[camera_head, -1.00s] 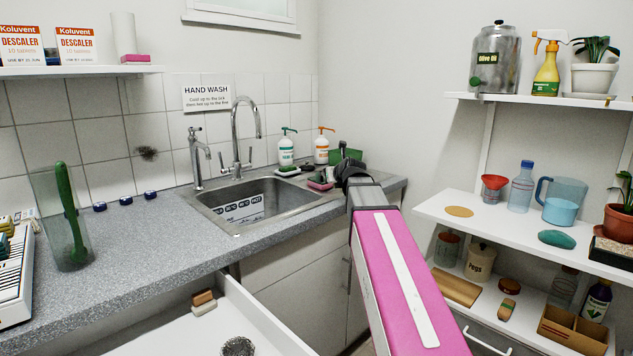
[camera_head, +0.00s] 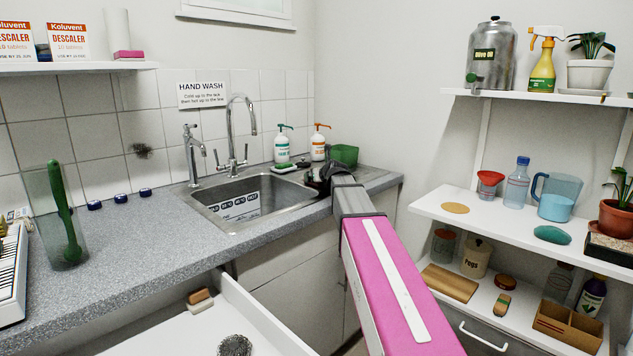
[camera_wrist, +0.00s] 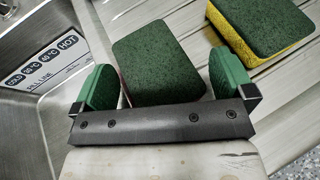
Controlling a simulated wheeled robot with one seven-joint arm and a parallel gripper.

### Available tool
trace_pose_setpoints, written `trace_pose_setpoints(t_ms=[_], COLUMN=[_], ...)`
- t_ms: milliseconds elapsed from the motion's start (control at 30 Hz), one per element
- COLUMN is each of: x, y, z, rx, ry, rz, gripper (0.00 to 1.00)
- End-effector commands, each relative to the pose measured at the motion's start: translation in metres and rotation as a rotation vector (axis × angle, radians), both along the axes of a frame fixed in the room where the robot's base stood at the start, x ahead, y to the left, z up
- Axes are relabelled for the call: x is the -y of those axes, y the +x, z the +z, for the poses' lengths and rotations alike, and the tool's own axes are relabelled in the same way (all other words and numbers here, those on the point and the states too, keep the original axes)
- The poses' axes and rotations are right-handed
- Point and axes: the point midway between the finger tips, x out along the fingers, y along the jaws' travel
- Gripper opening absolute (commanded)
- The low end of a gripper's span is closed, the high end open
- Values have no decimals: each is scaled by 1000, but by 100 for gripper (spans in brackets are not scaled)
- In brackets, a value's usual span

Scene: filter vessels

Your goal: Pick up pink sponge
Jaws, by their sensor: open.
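My gripper (camera_wrist: 163,68) is open in the wrist view, with one green-padded finger on each side of a sponge with a dark green top (camera_wrist: 158,58). A thin pink edge shows along this sponge's left side, so it looks like the pink sponge. It lies on the ridged metal drainer of the sink, with small gaps to both fingers. In the head view, my gripper (camera_head: 322,176) is low over the drainer at the right of the sink and hides this sponge. A small pink block (camera_head: 128,54) also lies on the upper left shelf.
A yellow sponge with a green top (camera_wrist: 262,26) lies close to the right finger in the wrist view. The sink basin (camera_head: 245,207) is to the left. Two pump bottles (camera_head: 282,148) and a green container (camera_head: 345,155) stand behind my gripper.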

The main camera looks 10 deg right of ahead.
Motion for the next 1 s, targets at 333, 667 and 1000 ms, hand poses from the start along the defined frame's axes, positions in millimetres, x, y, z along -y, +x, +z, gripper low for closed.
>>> trace_pose_setpoints(t_ms=[333, 667, 1000], x=[-1, -1, -1], y=[3, 3, 3], z=[-1, -1, 7], rx=[0, 0, 1], ry=[0, 0, 0], rz=[0, 0, 0], gripper=[71, 48, 47])
